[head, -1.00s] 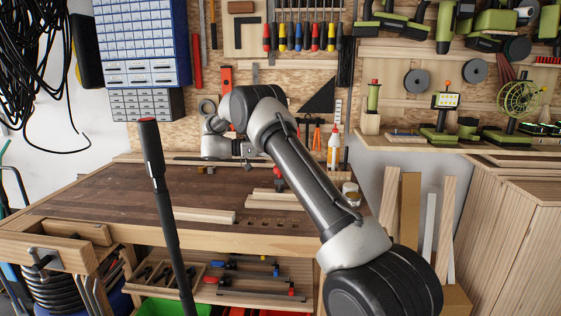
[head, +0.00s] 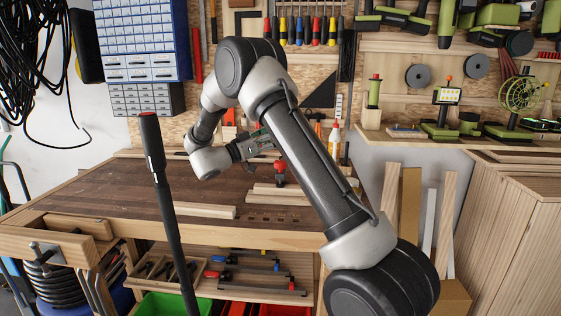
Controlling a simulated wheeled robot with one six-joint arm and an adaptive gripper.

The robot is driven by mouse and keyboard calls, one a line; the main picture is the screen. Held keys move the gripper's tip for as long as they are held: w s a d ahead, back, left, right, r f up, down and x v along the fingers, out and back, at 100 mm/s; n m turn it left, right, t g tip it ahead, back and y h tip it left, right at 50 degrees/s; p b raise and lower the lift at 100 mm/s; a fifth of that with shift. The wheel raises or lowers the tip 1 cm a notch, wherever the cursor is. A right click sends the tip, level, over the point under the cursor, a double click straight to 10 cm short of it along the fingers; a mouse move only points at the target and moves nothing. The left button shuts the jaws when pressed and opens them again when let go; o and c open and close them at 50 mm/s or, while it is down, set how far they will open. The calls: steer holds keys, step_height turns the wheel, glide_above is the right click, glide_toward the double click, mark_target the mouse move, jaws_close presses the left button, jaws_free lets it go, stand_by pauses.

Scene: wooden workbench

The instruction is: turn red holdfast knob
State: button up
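The red holdfast knob (head: 279,164) stands upright on the workbench, on a small dark body, just left of my arm's long link. My gripper (head: 267,141) reaches to the right over the bench, a little above and to the left of the knob in the head view. It looks apart from the knob, though depth is hard to judge. The gripper is small and partly merges with the dark arm link beside it, so its finger opening is not clear.
The workbench (head: 120,190) has wooden strips (head: 205,210) at its front and more pieces near the knob. A white bottle with an orange tip (head: 334,138) stands at the back. The left part of the benchtop is clear.

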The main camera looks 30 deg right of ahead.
step_height(320, 180, down, 12)
steer(key=s+a+n+t+y, duration=0.1)
steer(key=s+n+t+y, duration=0.1)
steer(key=n+t+y, duration=0.75)
steer(key=w+d+m, duration=0.1)
steer(key=w+d+t+h, duration=0.1)
steer(key=w+d, duration=0.1)
steer(key=w+d+m+h, duration=0.1)
steer(key=w+d, duration=0.1)
steer(key=shift+d+r+m+t, duration=0.15)
steer(key=shift+r+m+t, duration=0.1)
steer(key=shift+m+t, duration=0.1)
steer(key=c, duration=1)
